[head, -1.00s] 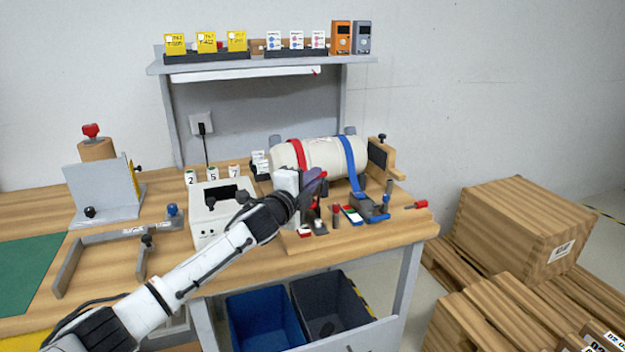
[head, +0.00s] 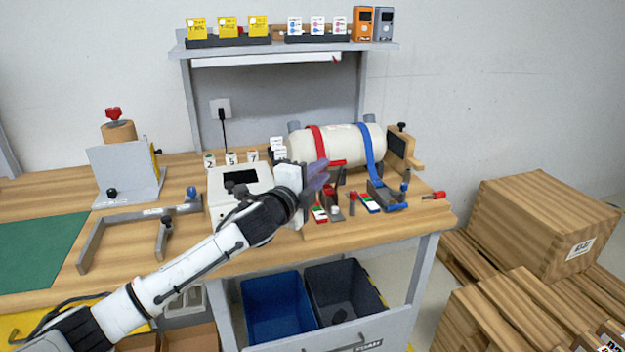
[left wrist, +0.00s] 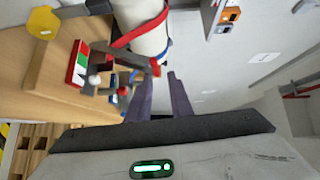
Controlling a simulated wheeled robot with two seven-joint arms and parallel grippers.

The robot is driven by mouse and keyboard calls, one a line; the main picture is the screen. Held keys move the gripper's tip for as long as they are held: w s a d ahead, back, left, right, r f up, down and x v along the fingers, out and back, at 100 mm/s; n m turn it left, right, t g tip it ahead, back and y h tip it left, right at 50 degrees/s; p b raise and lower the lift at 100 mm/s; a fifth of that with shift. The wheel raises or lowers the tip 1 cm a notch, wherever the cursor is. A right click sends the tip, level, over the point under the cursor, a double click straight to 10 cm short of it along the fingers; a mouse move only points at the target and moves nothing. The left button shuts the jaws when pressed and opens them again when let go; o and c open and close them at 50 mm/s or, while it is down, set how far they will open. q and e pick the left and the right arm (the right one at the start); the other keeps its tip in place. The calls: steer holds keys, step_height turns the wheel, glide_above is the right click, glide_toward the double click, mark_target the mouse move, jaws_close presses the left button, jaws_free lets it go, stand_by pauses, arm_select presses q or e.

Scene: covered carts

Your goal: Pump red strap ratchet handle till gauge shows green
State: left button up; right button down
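A white cylinder (head: 340,146) lies on the bench with a red strap (head: 317,143) and a blue strap (head: 369,150) around it. The red strap's ratchet (head: 338,190) stands in front, with a red-ended handle (head: 337,163). Its gauge (head: 320,213) shows green, white and red bands; I cannot read a pointer. My left gripper (head: 318,177) is beside the ratchet, its purple fingers partly covering it. In the left wrist view the fingers (left wrist: 160,92) are apart with nothing held, near the red handle end (left wrist: 155,67). My right gripper is not in view.
The blue ratchet (head: 385,195) and its gauge (head: 368,203) stand close on the right. A white box (head: 238,190) with a dark screen is on the left. Blue (head: 272,305) and black bins are under the bench. A shelf (head: 290,48) is behind.

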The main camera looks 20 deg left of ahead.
arm_select(q)
steer(key=shift+s+a+r, duration=0.1)
steer(key=shift+s+a, duration=0.1)
steer(key=shift+s, duration=1.75)
steer(key=shift+c, duration=0.4)
